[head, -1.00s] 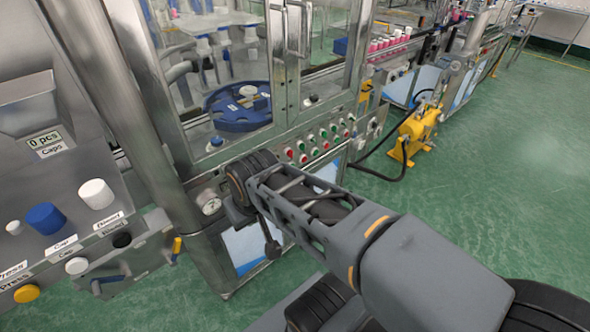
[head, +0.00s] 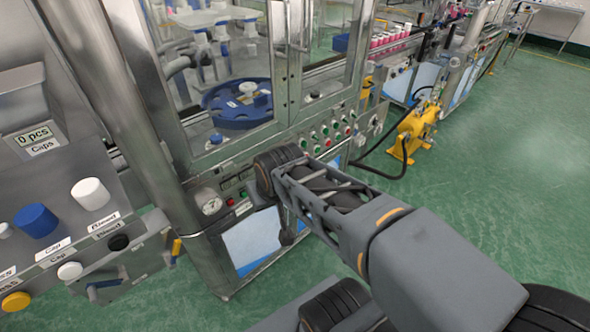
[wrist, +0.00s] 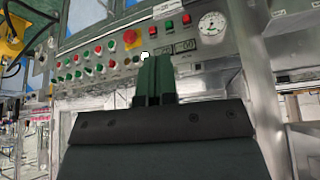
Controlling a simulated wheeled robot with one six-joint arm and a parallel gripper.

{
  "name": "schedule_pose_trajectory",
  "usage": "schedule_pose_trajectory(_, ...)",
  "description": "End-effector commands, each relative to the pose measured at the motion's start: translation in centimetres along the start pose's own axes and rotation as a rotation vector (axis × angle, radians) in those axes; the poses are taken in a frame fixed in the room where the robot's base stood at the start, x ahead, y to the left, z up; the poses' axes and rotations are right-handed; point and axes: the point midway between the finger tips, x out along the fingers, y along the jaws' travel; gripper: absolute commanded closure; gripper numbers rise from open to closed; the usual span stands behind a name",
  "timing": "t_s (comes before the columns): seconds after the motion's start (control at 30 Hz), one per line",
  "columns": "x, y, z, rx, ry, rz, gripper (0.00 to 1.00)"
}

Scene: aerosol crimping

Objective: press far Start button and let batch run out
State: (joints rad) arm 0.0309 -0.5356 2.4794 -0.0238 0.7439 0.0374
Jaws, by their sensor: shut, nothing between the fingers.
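My gripper (wrist: 155,72) is shut and empty in the wrist view, with its dark green fingers pointing at the machine's control panel (wrist: 105,80). The panel has rows of green and red buttons left of the fingers. A green button (wrist: 168,24) and a red button (wrist: 186,20) sit above and right of the fingers, beside a round gauge (wrist: 211,24). A red knob (wrist: 132,38) is just above and left of the fingertips. The fingers look apart from the panel; contact cannot be judged. Button labels are too small to read, so the Start button cannot be singled out. The head view shows the button rows (head: 325,139).
A glazed cabinet with a blue round table (head: 236,103) stands above the panel. A near station (head: 60,215) with blue and white caps is at left. A yellow pump (head: 414,130) stands at right. Green floor is clear on the right.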

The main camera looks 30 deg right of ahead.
Motion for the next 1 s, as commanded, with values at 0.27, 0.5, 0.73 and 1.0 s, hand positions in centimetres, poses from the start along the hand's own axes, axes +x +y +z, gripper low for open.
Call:
schedule_pose_trajectory(0.27,15.5,8.3,-5.9,0.192,0.49,0.123,1.0)
schedule_pose_trajectory(0.5,24.0,17.0,-8.3,0.279,0.97,0.184,1.0)
schedule_pose_trajectory(0.73,28.2,22.5,-6.9,0.289,1.309,0.179,1.0)
schedule_pose_trajectory(1.0,29.6,25.0,-5.0,0.277,1.504,0.157,1.0)
